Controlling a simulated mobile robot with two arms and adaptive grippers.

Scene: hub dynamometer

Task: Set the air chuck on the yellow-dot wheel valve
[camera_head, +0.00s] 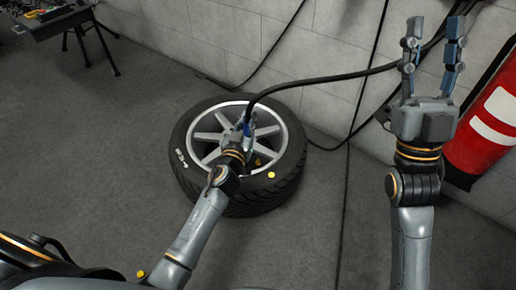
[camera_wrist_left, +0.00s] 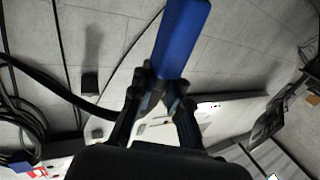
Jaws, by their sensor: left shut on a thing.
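A wheel with a black tyre (camera_head: 186,178) and silver spokes lies flat on the floor. A yellow dot (camera_head: 271,174) is on its near sidewall. My left gripper (camera_head: 246,128) is over the wheel's rim area, shut on the blue air chuck (camera_wrist_left: 181,40), which stands up from between its fingers in the left wrist view. The chuck's lower end and the valve are hidden, so I cannot tell whether they touch. My right gripper (camera_head: 434,50) is raised at the right, open and empty, fingers apart.
A black hose (camera_head: 333,78) runs from near the chuck up to the right, past my right gripper. A red cylinder with white bands (camera_head: 487,130) stands by the grey block wall at right. A dark table (camera_head: 58,22) is far left. The floor left of the wheel is clear.

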